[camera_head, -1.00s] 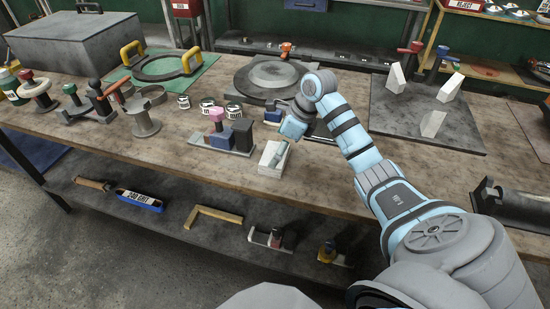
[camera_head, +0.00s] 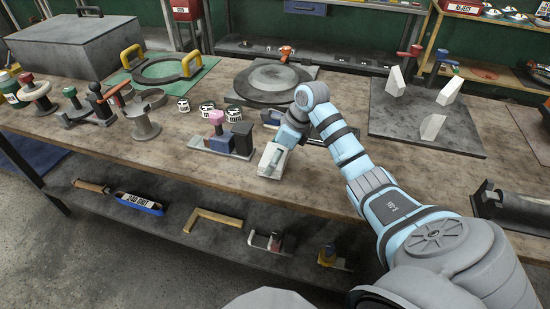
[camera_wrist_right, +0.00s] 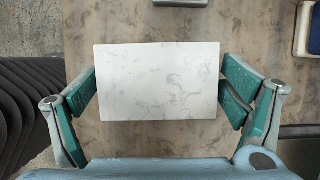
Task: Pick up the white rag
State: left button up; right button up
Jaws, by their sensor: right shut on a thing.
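The white rag (camera_head: 266,167) is a pale, block-shaped piece with faint grey marbling at the front edge of the wooden workbench (camera_head: 330,187). My right gripper (camera_head: 273,158) reaches down to it from above. In the right wrist view the rag (camera_wrist_right: 158,82) lies flat-faced between the two green-padded fingers, which close on its left and right ends. My right gripper (camera_wrist_right: 160,92) is shut on it. I cannot tell whether the rag is clear of the bench top. My left gripper is not in view.
A small block stand with a pink knob (camera_head: 216,117) is just left of the rag. A round grey turntable (camera_head: 272,80) stands behind. A dark board (camera_head: 425,115) with white wedges lies at right. Bare bench stretches front left. A lower shelf (camera_head: 180,190) holds tools.

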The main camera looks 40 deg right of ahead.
notch_tip(320, 180, up, 19)
jog(key=p, duration=0.9)
jog(key=shift+r, duration=0.15)
jog(key=o, duration=0.4)
jog(key=shift+c, duration=1.3)
